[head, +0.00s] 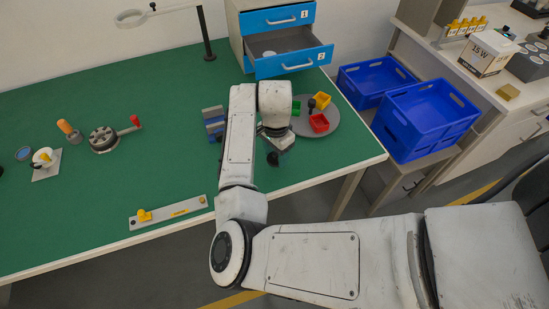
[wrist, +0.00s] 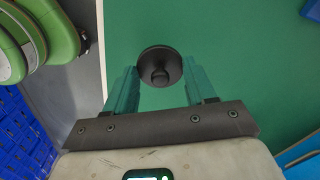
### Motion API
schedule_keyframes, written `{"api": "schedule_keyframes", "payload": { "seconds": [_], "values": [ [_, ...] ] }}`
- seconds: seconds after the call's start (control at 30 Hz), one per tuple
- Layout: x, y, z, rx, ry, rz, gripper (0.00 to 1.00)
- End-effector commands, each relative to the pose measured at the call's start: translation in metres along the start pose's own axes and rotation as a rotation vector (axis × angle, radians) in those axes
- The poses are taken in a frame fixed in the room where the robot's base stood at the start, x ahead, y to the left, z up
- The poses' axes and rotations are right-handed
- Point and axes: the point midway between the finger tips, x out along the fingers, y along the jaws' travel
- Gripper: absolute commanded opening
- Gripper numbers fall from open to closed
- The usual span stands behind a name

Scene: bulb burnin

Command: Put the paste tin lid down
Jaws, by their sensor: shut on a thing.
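The paste tin lid is a dark round disc with a small knob (wrist: 160,62). In the wrist view it sits between the teal fingers of my gripper (wrist: 160,82), which is shut on it. In the head view a dark round piece, likely the lid (head: 272,158), shows at the end of my arm, over the right part of the green table. My gripper is mostly hidden there behind the wrist. I cannot tell whether the lid touches the table. A small round tin with a bluish top (head: 24,153) lies at the far left; I cannot tell if it is the paste tin.
A grey round tray (head: 327,129) with red, yellow and green bins stands just right of my gripper. A grey-blue rack (head: 213,122) is just left. Drawers (head: 287,62), one open, stand behind. Blue crates (head: 425,118) are off the right edge. The table's middle (head: 165,165) is clear.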

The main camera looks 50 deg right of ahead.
Motion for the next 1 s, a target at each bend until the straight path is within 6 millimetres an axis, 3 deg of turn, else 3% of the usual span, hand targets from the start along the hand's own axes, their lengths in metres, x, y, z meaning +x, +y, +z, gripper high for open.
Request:
{"api": "schedule_keyframes", "payload": {
  "seconds": [0.3,0.67,0.7,0.93,1.0],
  "values": [
    [0.034,-0.003,0.002,0.000,-0.002,0.002,0.27],
    [0.038,-0.003,0.002,0.000,-0.001,0.001,0.27],
    [0.037,-0.003,0.002,0.000,-0.001,0.000,0.59],
    [0.037,-0.003,0.002,0.000,-0.001,0.000,0.80],
    [0.037,-0.003,0.002,0.000,-0.001,0.000,0.80]
  ]
}}
